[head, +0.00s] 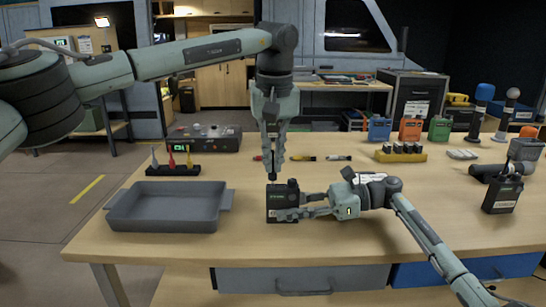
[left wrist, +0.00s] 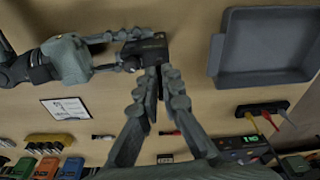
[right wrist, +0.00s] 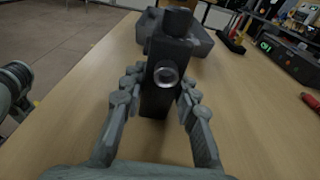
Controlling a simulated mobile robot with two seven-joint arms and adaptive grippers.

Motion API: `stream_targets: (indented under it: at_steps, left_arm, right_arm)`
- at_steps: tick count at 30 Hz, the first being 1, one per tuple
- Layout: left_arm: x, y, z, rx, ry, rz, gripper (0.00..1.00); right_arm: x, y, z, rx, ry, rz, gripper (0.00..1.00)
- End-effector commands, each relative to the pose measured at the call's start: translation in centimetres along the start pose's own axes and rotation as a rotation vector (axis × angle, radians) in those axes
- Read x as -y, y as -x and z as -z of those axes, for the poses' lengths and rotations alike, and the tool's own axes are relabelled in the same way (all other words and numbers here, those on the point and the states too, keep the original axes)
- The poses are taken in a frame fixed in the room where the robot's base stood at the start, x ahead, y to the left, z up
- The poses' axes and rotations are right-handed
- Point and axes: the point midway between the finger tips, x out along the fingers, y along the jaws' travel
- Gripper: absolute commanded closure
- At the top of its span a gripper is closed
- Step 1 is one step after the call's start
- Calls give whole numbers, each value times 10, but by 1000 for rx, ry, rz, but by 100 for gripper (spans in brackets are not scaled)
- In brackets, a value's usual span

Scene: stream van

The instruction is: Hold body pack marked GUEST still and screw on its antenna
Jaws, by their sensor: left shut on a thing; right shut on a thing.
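A black body pack (head: 282,203) stands upright near the middle of the table, and no marking on it can be read. My right gripper (head: 302,207) is shut on it from the right, and its fingers also flank the pack (right wrist: 160,90) in the right wrist view. My left gripper (head: 272,160) points straight down above the pack's left part, shut on a thin dark antenna (head: 272,177). The antenna's lower end is at the pack's top; I cannot tell whether it is seated.
A grey tray (head: 165,226) lies left of the pack. A rack (head: 172,171) with white, red and yellow antennas stands behind it. Another dark pack with a label (head: 502,195) stands at the right. Coloured packs (head: 410,130) stand at the back.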

Motion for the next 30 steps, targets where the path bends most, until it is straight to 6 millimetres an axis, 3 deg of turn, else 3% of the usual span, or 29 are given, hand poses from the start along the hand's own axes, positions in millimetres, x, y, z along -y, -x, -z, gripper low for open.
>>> stream_targets:
  at_steps: [30]
  left_arm:
    - [0,-12,-2,0,0,0,100]
  right_arm:
    - [0,0,0,0,0,0,100]
